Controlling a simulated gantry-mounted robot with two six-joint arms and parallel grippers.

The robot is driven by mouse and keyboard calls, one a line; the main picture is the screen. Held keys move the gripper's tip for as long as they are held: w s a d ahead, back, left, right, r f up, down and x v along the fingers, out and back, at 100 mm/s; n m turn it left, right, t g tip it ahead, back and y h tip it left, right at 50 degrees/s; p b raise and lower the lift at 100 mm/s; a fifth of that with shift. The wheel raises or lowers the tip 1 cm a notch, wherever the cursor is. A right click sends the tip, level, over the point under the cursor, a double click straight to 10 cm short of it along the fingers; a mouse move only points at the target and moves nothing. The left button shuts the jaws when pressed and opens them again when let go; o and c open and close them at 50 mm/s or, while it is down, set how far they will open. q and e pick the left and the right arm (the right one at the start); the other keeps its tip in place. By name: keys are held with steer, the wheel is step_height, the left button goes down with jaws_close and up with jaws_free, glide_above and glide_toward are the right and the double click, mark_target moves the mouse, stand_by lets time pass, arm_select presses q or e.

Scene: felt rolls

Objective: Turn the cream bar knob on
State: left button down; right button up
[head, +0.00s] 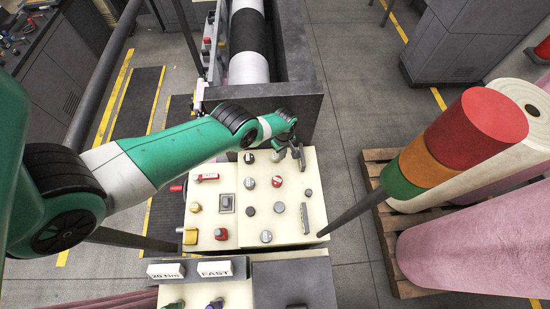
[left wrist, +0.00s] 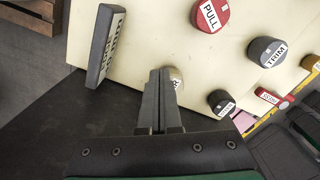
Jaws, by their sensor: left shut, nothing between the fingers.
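The cream knob (left wrist: 177,78) shows in the left wrist view just past my fingertips, partly hidden by them; only a letter of its dark label shows. In the head view it is a small pale knob (head: 276,156) near the panel's top edge. My left gripper (left wrist: 161,72) is shut and empty, its fingertips beside the knob; I cannot tell whether they touch it. In the head view the left gripper (head: 299,155) is over the panel's top right corner. My right gripper is not in view.
The cream panel (head: 235,220) carries several other controls close by: a red PULL knob (left wrist: 211,15), a grey TRIM knob (left wrist: 266,52), a dark knob (left wrist: 221,103) and a grey bar (left wrist: 105,48). A red, orange and green stack light (head: 455,150) rises at right.

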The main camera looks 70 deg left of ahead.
mark_target(275, 157)
arm_select(q)
step_height(275, 157, down, 3)
steer(key=shift+r+b, duration=0.1)
steer(key=shift+b, duration=0.8)
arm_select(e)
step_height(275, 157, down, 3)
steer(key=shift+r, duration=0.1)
arm_select(q)
steer(key=shift+s+a, duration=0.15)
steer(key=shift+a, duration=0.1)
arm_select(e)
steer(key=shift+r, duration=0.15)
